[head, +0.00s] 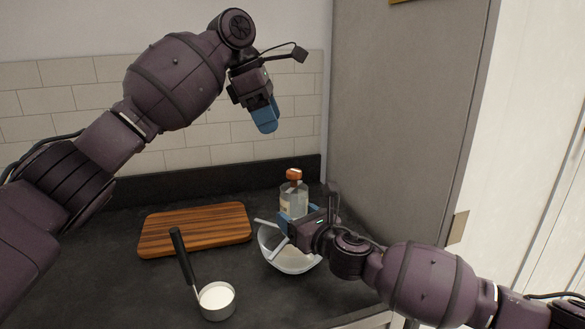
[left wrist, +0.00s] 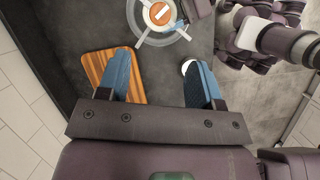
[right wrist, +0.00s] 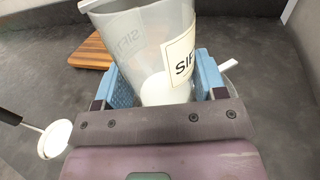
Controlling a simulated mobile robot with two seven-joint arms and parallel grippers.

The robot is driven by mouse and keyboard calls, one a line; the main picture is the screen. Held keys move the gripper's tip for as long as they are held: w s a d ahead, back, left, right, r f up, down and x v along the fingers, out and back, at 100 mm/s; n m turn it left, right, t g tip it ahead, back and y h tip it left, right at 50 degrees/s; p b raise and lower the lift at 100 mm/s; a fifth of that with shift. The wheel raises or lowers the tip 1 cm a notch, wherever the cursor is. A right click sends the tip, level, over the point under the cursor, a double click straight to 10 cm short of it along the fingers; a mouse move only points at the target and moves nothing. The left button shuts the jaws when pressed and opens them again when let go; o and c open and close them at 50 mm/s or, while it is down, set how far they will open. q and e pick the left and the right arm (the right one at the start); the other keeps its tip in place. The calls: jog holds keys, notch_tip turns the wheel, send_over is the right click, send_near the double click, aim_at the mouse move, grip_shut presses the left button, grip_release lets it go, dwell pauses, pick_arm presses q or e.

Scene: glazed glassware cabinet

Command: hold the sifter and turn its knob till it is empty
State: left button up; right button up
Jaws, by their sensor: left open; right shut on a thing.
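The sifter (head: 293,203) is a clear, cup-like vessel with a copper-orange knob (head: 294,174) on top. In the right wrist view the sifter (right wrist: 150,45) carries a label starting "SIF", and white matter shows low in it. In the left wrist view the knob (left wrist: 160,13) shows at the top edge, beyond the open fingers (left wrist: 162,88).
A wooden board (head: 195,230) lies on the dark counter (head: 120,290) at left. A black-handled cup (head: 217,300) of white matter stands in front. A tall grey panel (head: 405,110) rises at right, and a tiled wall (head: 60,100) stands behind. Pale bars stick out around the sifter.

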aim_at(294, 171)
pick_arm(q)
jog(key=shift+n, duration=0.9)
jog(key=x, duration=1.2)
jog(key=shift+d, duration=0.15)
jog(key=c, duration=0.9)
